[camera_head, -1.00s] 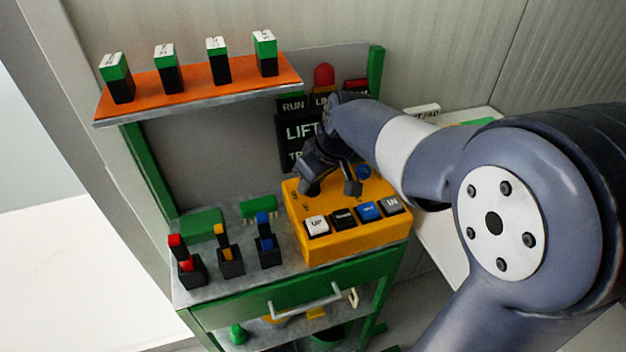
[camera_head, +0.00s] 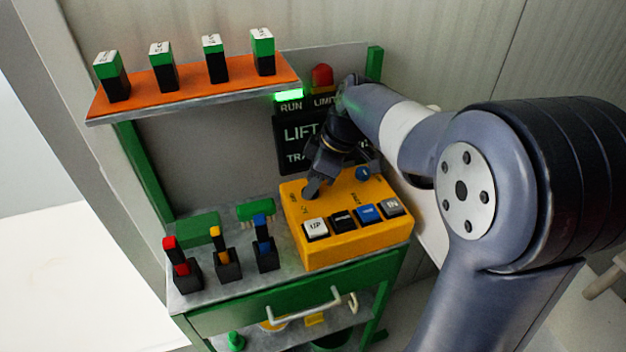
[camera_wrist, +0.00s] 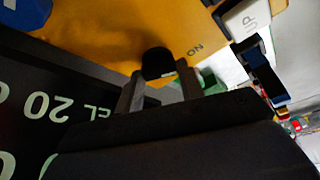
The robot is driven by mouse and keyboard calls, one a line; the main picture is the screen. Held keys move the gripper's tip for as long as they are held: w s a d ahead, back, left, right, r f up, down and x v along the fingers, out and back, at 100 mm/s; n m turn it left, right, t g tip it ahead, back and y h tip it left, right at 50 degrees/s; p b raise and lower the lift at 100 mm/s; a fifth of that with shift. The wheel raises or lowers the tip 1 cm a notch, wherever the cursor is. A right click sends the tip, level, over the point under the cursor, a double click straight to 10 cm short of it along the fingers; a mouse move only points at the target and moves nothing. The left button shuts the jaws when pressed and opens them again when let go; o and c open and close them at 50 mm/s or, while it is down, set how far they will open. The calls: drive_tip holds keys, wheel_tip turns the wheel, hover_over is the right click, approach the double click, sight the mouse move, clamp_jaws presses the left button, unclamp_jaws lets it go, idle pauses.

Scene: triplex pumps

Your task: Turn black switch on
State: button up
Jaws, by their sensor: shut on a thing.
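The black switch (camera_wrist: 158,62) is a small black knob on the yellow control box (camera_head: 345,245). It shows in the wrist view between my two fingertips, close to a printed "ON" label (camera_wrist: 195,49). My gripper (camera_wrist: 160,80) is shut on the knob, a finger on each side. In the head view my gripper (camera_head: 312,188) reaches down to the back left of the box's top and hides the switch. A green light (camera_head: 289,95) above the "RUN" sign is lit.
The box also bears a blue knob (camera_head: 363,174) and a row of push buttons, with a white "UP" button (camera_head: 316,228) at the left. Several small levers stand left of the box. An orange shelf (camera_head: 200,88) with green-and-black blocks hangs above.

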idle(0.4)
drive_tip(key=o, duration=1)
drive_tip(key=v, duration=1)
drive_tip(key=shift+d+r+p, duration=0.15)
drive_tip(key=shift+r+p, duration=0.15)
drive_tip(key=shift+r, duration=0.1)
drive_tip(key=x, duration=1)
drive_tip(key=shift+f+b, duration=0.3)
drive_tip(key=shift+f, duration=0.1)
